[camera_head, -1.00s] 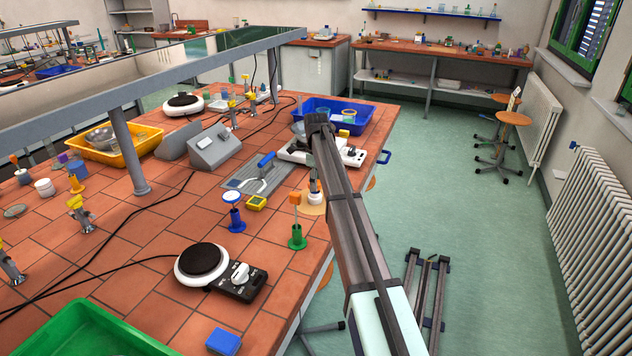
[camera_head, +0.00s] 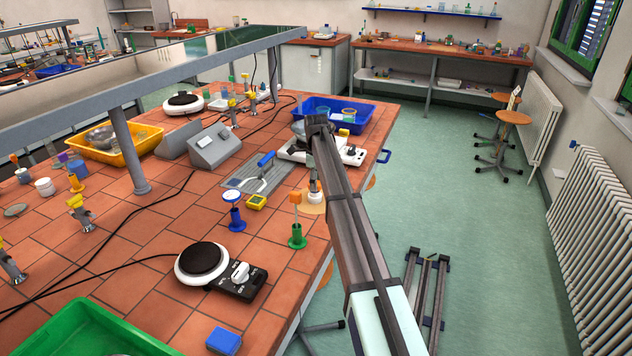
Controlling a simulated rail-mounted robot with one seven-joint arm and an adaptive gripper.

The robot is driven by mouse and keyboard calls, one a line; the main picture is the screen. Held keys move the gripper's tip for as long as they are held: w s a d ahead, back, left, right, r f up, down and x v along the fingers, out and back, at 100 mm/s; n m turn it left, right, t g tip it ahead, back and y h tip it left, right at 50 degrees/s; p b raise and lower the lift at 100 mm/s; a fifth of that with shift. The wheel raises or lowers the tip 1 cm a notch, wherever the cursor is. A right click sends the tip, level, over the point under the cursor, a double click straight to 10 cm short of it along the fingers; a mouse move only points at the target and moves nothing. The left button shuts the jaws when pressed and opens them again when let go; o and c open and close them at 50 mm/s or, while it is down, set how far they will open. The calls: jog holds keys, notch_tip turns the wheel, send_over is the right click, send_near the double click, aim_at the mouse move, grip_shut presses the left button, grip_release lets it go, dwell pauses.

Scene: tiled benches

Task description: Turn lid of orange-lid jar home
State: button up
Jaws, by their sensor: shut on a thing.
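A small white jar (camera_head: 316,198) stands on a round tan board near the bench's right edge. My gripper (camera_head: 314,186) points down onto the top of this jar from the end of my arm. It is shut on the jar's lid, which is mostly hidden by the fingers. The jar looks upright. My arm partly covers the jar's right side.
A yellow device (camera_head: 256,202), a grey tray with a blue-handled tool (camera_head: 258,180) and a white appliance (camera_head: 352,156) lie nearby. A hotplate (camera_head: 204,262) stands nearer.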

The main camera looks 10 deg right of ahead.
jog(key=shift+f, duration=1.1)
jog(key=o, duration=0.8)
jog(key=c, duration=0.7)
jog(key=shift+c, duration=0.2)
jog(key=shift+f, duration=0.2)
jog(key=m, duration=0.4)
jog(key=shift+s+f+m+p, duration=0.1)
jog(key=shift+s+m+p, duration=0.05)
jog(key=shift+m+p, duration=0.15)
jog(key=m+p, duration=0.1)
jog(key=m, duration=0.3)
jog(key=shift+s+a+m, duration=0.1)
jog(key=shift+a+m, duration=0.05)
jog(key=shift+m, duration=0.15)
